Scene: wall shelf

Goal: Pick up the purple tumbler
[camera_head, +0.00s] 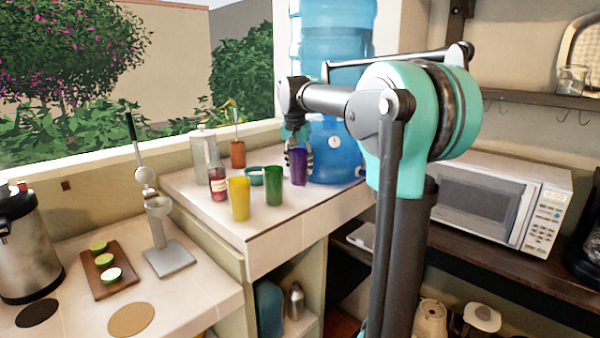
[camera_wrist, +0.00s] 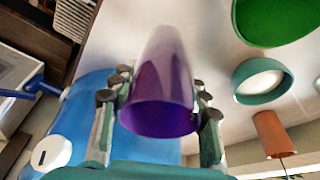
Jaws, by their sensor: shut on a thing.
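The purple tumbler (camera_head: 299,167) stands upright at the right of a group of cups on the raised white counter. It fills the middle of the wrist view (camera_wrist: 158,88), with its open rim toward the camera. My gripper (camera_head: 299,158) is at the tumbler, its fingers on both sides. In the wrist view my gripper (camera_wrist: 158,100) is shut on the tumbler, with padded fingers left and right of it. Whether the tumbler's base touches the counter is hard to tell.
A green cup (camera_head: 274,192) and a yellow cup (camera_head: 239,198) stand left of the tumbler, with a teal bowl (camera_head: 256,176) behind. A large blue water jug (camera_head: 335,150) stands close on the right. The counter's front edge (camera_head: 290,235) is in front.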

